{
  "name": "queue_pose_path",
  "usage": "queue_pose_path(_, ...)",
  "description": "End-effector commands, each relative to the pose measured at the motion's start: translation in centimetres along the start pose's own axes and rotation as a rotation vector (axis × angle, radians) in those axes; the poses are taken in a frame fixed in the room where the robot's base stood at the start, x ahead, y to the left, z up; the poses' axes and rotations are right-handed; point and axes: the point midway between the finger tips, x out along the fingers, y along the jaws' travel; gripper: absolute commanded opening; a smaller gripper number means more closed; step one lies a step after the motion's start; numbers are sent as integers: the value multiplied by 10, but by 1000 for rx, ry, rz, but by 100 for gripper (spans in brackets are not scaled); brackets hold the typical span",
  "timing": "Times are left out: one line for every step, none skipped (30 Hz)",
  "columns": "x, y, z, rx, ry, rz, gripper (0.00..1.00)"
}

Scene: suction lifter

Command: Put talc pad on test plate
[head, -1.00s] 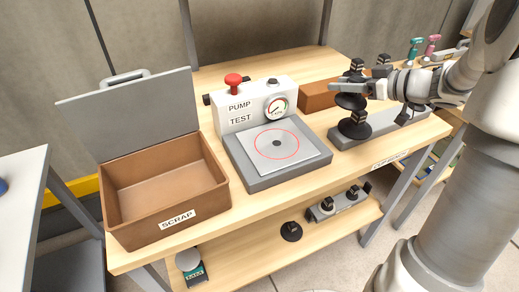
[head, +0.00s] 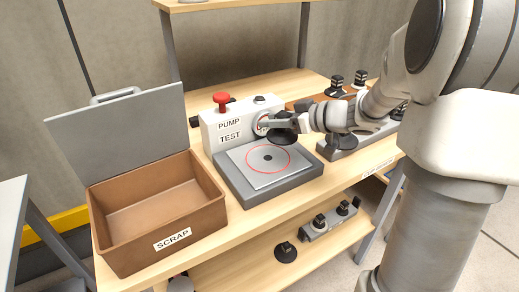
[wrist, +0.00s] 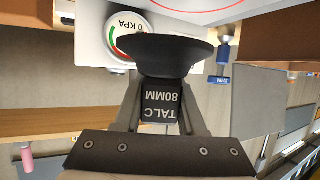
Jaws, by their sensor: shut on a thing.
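My gripper (head: 268,125) is shut on the talc pad (wrist: 160,88), a black suction cup with a block marked TALC 80MM. In the wrist view the label reads upside down and the wide cup (wrist: 165,50) lies beyond the fingertips. In the head view the pad (head: 284,138) is in the air near the gauge, over the back right of the test plate (head: 243,168). The plate is a light square with a red ring and a dark centre hole, set on a grey base (head: 262,198). The ring is empty.
The white PUMP TEST box (head: 228,133) with a red knob (head: 221,101) stands behind the plate. A brown SCRAP bin (head: 160,210) with a raised grey lid is at left. Other cups stand in a rack (head: 345,143) at right. More cups sit on the lower shelf (head: 225,268).

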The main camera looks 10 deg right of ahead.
Motion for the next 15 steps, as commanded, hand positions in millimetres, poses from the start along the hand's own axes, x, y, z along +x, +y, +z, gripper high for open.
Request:
queue_pose_path(10,-9,6,0,1,-4,0)
queue_pose_path(14,-13,8,0,-1,-3,0)
queue_pose_path(19,-17,9,0,1,-2,0)
queue_pose_path(22,-20,10,-1,1,-2,0)
queue_pose_path(25,-22,10,-1,1,-2,0)
queue_pose_path(27,-24,11,0,0,0,0)
queue_pose_path(28,-25,11,1,0,0,0)
queue_pose_path(29,-26,11,1,0,0,0)
queue_pose_path(30,-27,13,1,0,0,0)
queue_pose_path(31,-27,14,1,0,0,0)
queue_pose_path(32,-27,17,1,0,0,0)
queue_pose_path(34,-27,22,1,-1,-1,0)
queue_pose_path(36,-27,26,2,-1,-1,0)
queue_pose_path(38,-27,31,3,-1,-1,0)
queue_pose_path(40,-27,37,3,0,0,0)
